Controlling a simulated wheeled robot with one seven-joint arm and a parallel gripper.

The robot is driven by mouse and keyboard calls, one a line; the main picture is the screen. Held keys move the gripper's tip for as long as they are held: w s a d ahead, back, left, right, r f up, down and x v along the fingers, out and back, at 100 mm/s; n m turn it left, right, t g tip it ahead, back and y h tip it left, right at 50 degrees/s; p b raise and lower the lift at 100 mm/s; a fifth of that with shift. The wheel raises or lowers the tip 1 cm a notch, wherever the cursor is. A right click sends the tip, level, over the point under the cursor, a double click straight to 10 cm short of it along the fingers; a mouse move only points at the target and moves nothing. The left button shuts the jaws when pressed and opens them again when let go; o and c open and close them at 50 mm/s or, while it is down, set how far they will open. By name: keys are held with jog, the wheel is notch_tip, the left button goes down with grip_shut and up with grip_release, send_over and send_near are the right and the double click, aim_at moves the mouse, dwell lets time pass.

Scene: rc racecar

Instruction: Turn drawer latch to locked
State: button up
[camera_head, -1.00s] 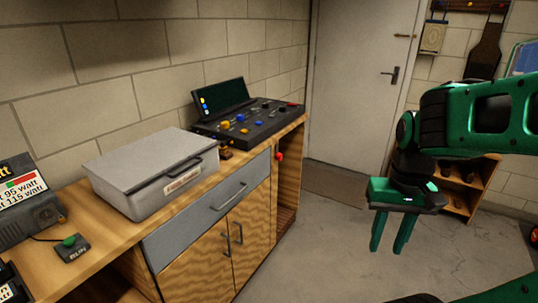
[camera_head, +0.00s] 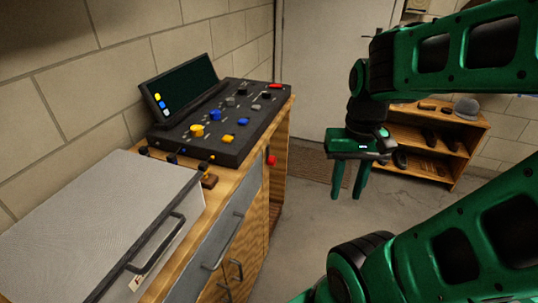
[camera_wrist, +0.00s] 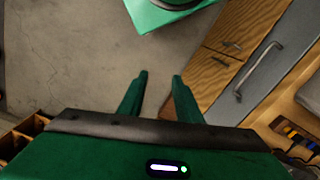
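The grey drawer (camera_head: 222,240) sits in the wooden workbench front, with a bar handle; it looks shut. A small red knob (camera_head: 271,160) stands on the workbench front just past the drawer; no other latch shows clearly, and I cannot tell its lock position. In the wrist view the drawer (camera_wrist: 258,82) is at the right, and the red knob is not seen. My gripper (camera_head: 346,195) hangs pointing down over the floor, right of the knob and apart from it. Its fingers are apart with nothing between them, also in the wrist view (camera_wrist: 160,76).
A control panel (camera_head: 225,128) with coloured knobs and a dark screen (camera_head: 184,90) stands on the workbench. A grey lidded case (camera_head: 95,235) is in front of it. A low wooden shelf (camera_head: 470,148) stands at the back right.

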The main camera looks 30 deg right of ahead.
jog(key=shift+w+a, duration=0.1)
jog(key=shift+w, duration=0.4)
